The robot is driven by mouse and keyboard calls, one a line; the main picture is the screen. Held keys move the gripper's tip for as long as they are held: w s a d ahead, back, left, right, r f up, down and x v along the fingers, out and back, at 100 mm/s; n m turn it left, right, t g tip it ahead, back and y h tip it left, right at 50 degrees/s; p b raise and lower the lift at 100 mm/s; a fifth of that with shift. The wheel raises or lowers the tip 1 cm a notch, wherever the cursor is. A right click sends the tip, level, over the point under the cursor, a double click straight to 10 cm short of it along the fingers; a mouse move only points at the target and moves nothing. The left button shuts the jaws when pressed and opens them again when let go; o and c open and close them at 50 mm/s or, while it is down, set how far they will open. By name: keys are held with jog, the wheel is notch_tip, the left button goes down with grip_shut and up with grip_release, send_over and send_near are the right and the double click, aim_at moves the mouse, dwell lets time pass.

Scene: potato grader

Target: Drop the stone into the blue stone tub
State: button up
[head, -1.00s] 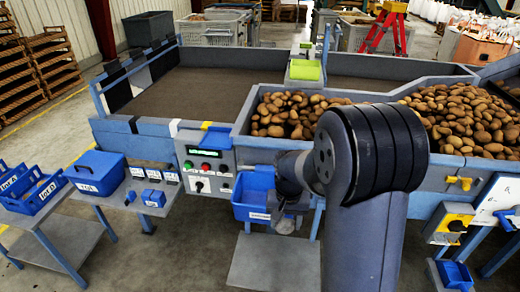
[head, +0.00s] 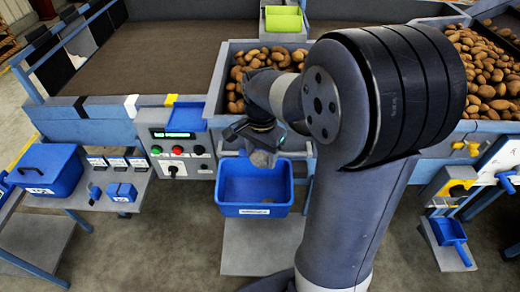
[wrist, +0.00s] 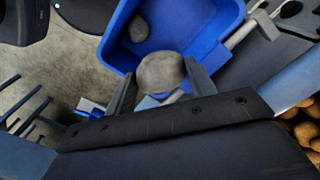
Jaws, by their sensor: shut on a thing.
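A grey stone (wrist: 160,72) is held between the fingers of my gripper (wrist: 160,88) in the wrist view. In the head view my gripper (head: 262,150) is over the back part of the blue stone tub (head: 254,211), with the stone (head: 262,158) under it. The tub (wrist: 215,25) also shows in the wrist view, beyond the held stone. Another stone (wrist: 139,29) lies inside the tub. My arm hides part of the scene to the right.
Potatoes (head: 480,72) fill the grader bed behind and to the right. A control panel (head: 180,152) stands left of the tub. A lidded blue box (head: 48,170) is on a side table at the left.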

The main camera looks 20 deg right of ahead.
aim_at(261, 164)
notch_tip(261, 164, down, 4)
jog(key=b, duration=0.3)
jog(key=shift+f, duration=0.25)
jog(key=o, duration=1.1)
jog(key=shift+o, duration=0.2)
jog(key=shift+r, duration=0.15)
notch_tip(261, 164, up, 11)
jog(key=shift+f, duration=0.15)
